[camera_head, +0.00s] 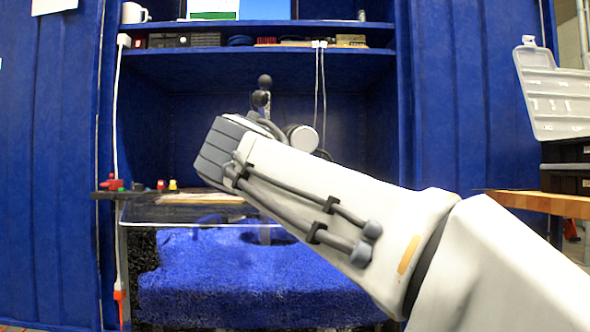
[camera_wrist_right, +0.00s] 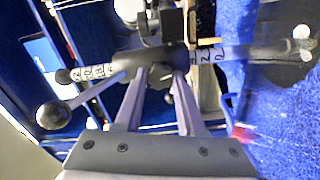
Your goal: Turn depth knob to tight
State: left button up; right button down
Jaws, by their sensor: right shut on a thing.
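My right gripper (camera_wrist_right: 163,72) shows in the right wrist view, with its two grey fingers closed on a small dark part, which I take to be the depth knob (camera_wrist_right: 160,82). The fingers hide most of it, and its setting cannot be read. It sits on a dark cylindrical body with white number labels (camera_wrist_right: 92,73) on both sides. A ball-ended lever (camera_wrist_right: 54,116) sticks out at the left. In the head view my right arm reaches in from the right and hides the gripper and most of the device. My left gripper is not in view.
Black balls on a post (camera_head: 264,82) and a white round part (camera_head: 302,138) rise behind my arm. A shelf (camera_head: 260,52) with small items runs above. A clear tank (camera_head: 150,212) with blue contents is below. An open grey case (camera_head: 555,95) stands right.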

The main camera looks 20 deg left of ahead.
jog(key=shift+m+b, duration=0.35)
jog(key=shift+m, duration=0.75)
jog(key=c, duration=0.5)
grip_release()
jog(key=p+v, duration=0.1)
jog(key=v, duration=0.9)
jog(key=shift+s, duration=0.25)
jog(key=shift+r, duration=0.1)
